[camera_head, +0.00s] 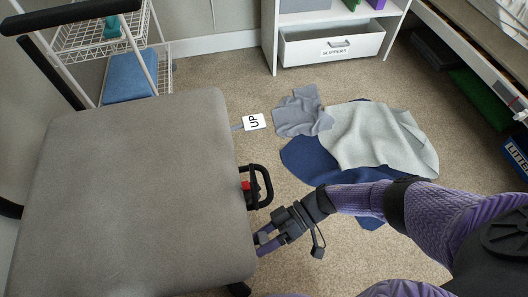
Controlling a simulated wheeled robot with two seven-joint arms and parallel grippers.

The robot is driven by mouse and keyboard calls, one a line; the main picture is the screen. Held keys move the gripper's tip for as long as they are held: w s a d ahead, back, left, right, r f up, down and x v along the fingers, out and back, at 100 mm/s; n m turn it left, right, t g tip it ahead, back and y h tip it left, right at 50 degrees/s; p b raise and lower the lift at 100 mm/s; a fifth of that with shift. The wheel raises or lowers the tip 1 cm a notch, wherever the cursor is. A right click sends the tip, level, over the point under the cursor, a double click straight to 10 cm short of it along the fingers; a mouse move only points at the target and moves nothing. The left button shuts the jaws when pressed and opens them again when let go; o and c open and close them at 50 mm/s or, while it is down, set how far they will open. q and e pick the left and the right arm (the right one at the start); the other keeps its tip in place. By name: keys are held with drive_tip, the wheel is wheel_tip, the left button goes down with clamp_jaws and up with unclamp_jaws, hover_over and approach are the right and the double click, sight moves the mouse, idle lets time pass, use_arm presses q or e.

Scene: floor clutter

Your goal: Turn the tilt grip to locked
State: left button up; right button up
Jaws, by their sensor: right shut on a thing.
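A grey office chair seat (130,190) fills the left of the head view. My right gripper (262,243) is at the seat's right edge, near its front corner. It is shut on a small part there, which appears to be the tilt grip. The fingers and the seat edge mostly hide this part, so its setting cannot be read. A black loop handle (265,187) with a red piece (246,185) sticks out from the same edge, beyond the gripper and apart from it. My left gripper is not in view.
A white paddle marked UP (254,122) projects from the seat's far right side. Grey (302,112), pale (378,138) and blue (310,158) cloths lie on the carpet. A white unit with a SLIPPERS drawer (333,46) and a wire rack (85,38) stand behind.

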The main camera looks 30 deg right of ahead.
idle(0.4)
drive_tip(key=o, duration=1.2)
drive_tip(key=shift+c, duration=0.2)
drive_tip(key=v, duration=1)
drive_tip(key=shift+f, duration=0.15)
